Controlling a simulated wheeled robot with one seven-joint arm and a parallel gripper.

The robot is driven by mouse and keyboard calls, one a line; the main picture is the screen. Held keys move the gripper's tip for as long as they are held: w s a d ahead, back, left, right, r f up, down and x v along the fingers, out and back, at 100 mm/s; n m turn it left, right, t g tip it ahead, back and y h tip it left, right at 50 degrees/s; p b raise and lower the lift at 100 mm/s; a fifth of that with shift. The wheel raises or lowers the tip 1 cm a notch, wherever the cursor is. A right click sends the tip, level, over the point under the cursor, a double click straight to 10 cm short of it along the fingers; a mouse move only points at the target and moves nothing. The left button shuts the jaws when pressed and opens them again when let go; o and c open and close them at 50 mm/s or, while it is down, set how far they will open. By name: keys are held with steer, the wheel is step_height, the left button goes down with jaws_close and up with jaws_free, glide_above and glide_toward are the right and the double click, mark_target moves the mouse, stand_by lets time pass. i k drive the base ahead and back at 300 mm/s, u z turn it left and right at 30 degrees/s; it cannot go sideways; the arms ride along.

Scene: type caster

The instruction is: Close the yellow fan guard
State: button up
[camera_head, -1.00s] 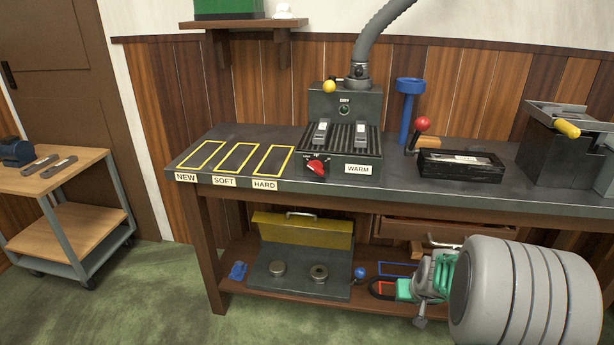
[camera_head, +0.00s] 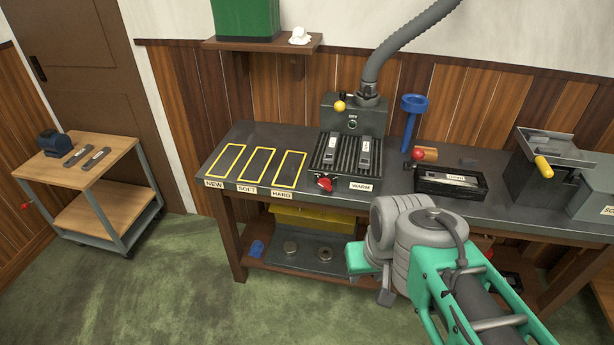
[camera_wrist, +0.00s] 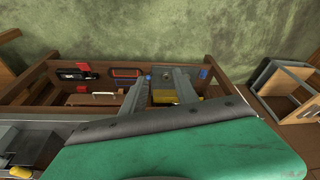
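The yellow fan guard (camera_head: 312,218) stands raised at the back of a dark base unit (camera_head: 300,257) on the bench's lower shelf. Two round metal parts show on the base's flat top. The benchtop hides the guard's upper edge and my arm hides its right end in the head view. A patch of yellow, likely the guard, shows between my fingers in the wrist view (camera_wrist: 164,98). My gripper (camera_wrist: 163,76) is open, its two grey fingers apart with nothing between them. It is in front of the bench, right of the guard and apart from it.
The bench (camera_head: 390,192) carries a ribbed heater unit (camera_head: 345,150), yellow-outlined slots, a black tray (camera_head: 450,184) and a dark box (camera_head: 545,165) with a yellow handle. A wooden cart (camera_head: 85,165) stands at left. The green floor before the bench's left half is clear.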

mark_target(313, 222)
steer(key=z, duration=0.1)
steer(key=i, duration=0.85)
steer(key=u, duration=2.75)
